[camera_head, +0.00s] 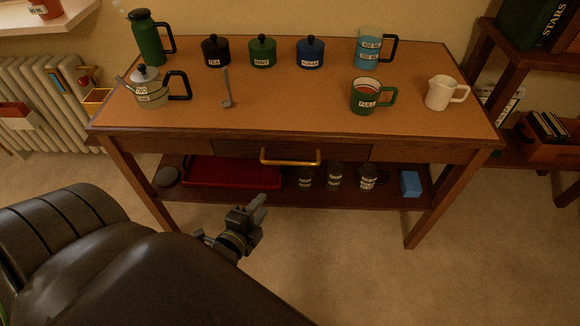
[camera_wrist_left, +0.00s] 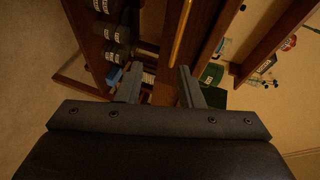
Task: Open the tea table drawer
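The wooden tea table (camera_head: 300,120) stands ahead, with a drawer (camera_head: 344,152) in the middle of its front apron. The drawer front looks flush and closed. Its brass bar handle (camera_head: 290,163) also shows in the left wrist view (camera_wrist_left: 180,36), beyond the fingers. My left gripper (camera_head: 260,204) is below and left of the handle in the head view, apart from it. In the left wrist view its two fingers (camera_wrist_left: 160,84) stand apart with nothing between them. My right gripper is not in view.
The tabletop holds a teapot (camera_head: 148,88), a green flask (camera_head: 147,40), lidded pots, mugs and a cream jug (camera_head: 442,93). The lower shelf holds a red tray (camera_head: 230,172), dark jars and a blue box (camera_head: 411,184). Floor before the table is clear.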

